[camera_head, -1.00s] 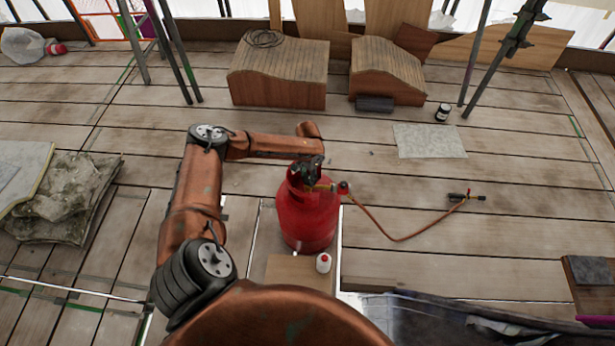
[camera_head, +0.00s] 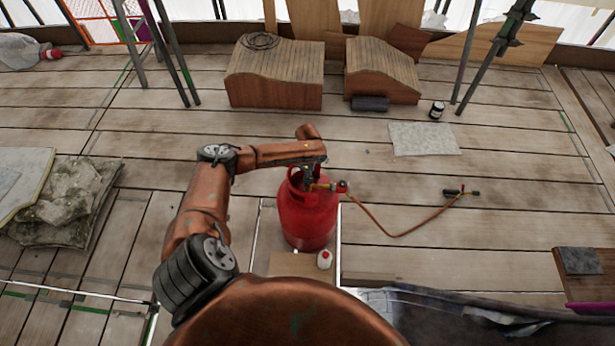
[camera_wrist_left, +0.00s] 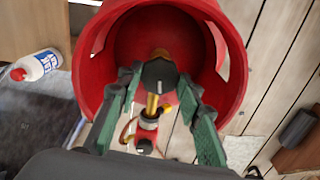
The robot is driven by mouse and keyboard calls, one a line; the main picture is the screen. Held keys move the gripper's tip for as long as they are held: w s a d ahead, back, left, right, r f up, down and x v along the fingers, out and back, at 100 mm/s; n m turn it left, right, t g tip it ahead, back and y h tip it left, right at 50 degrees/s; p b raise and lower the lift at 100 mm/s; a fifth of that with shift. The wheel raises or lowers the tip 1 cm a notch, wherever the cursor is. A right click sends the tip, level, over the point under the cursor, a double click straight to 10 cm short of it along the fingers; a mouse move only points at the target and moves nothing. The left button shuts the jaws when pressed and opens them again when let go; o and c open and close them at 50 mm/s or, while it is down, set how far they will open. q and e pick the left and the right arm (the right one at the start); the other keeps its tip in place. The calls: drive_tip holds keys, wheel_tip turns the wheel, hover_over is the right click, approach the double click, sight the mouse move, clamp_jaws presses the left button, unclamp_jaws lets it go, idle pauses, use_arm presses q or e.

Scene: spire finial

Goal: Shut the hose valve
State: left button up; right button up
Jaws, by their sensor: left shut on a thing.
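A red gas cylinder (camera_head: 307,222) stands upright on the planks, with an open red collar (camera_wrist_left: 225,60) around its top. Inside the collar are a black valve knob (camera_wrist_left: 160,75) and a brass fitting (camera_wrist_left: 152,105). A red regulator (camera_wrist_left: 146,135) joins this fitting to an orange hose (camera_head: 385,232), which runs right to a torch (camera_head: 460,193). My left gripper (camera_wrist_left: 157,92) reaches into the collar from above, its green-padded fingers either side of the black knob and shut on it. The finger contact is partly hidden. My right gripper is not in view.
Two wooden blocks (camera_head: 275,88) lie behind, with dark poles (camera_head: 170,50) at left. The planks right of the cylinder are mostly clear.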

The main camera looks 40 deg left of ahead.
use_arm(q)
drive_tip(key=shift+m, duration=1.1)
drive_tip(key=o, duration=1.2)
drive_tip(key=shift+c, duration=0.2)
wheel_tip(320, 180, up, 12)
drive_tip(key=shift+f, duration=0.1)
